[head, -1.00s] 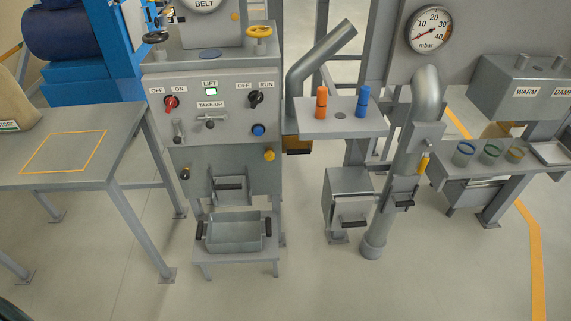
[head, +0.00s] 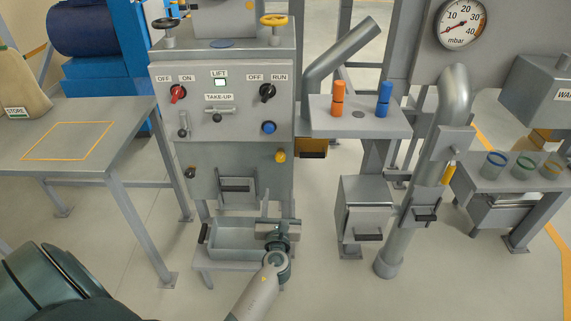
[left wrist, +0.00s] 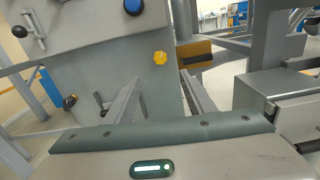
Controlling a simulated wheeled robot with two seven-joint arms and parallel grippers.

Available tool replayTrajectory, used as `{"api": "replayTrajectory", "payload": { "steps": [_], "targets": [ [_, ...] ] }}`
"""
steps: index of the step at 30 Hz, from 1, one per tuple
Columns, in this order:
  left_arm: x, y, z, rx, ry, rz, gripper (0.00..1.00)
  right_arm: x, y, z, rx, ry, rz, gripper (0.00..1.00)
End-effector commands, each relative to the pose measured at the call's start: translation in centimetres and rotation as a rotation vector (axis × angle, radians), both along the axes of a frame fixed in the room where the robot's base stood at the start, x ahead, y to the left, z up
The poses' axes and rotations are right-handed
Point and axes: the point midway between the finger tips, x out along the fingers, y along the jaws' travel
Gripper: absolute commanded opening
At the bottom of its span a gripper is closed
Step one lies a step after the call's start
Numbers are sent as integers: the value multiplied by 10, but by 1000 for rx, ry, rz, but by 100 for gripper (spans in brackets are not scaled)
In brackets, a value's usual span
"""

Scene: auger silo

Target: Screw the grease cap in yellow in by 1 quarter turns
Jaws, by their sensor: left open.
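The yellow grease cap (head: 280,156) sits on the lower right of the grey cabinet's front, below the blue button. It also shows in the left wrist view (left wrist: 160,58), above and between my fingers. My left gripper (head: 277,212) is in front of the cabinet, below the cap, over the right end of the tray. In the left wrist view its two fingers (left wrist: 162,92) are spread with nothing between them. The gripper is apart from the cap. My right gripper is in neither view.
A grey tray (head: 225,250) on a low stand is under my left gripper. A side table (head: 120,115) stands left. A shelf (head: 390,122) with orange and blue pegs and a thick pipe (head: 425,170) stand right. Another small knob (head: 190,172) is on the cabinet's left.

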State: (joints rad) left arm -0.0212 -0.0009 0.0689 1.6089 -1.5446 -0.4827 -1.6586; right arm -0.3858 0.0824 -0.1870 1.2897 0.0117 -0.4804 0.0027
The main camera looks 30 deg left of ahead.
Motion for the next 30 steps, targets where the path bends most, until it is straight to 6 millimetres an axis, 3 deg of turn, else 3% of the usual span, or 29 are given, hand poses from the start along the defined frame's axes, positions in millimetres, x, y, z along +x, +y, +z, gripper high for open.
{"api": "replayTrajectory", "payload": {
  "steps": [8,14,30],
  "targets": [
    [2,1,-1,-3,1,-1,50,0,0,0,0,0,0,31],
    [15,8,0,-2,0,-1,50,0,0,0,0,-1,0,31],
    [92,56,-2,-3,1,-1,50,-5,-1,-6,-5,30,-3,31]
  ]
}}
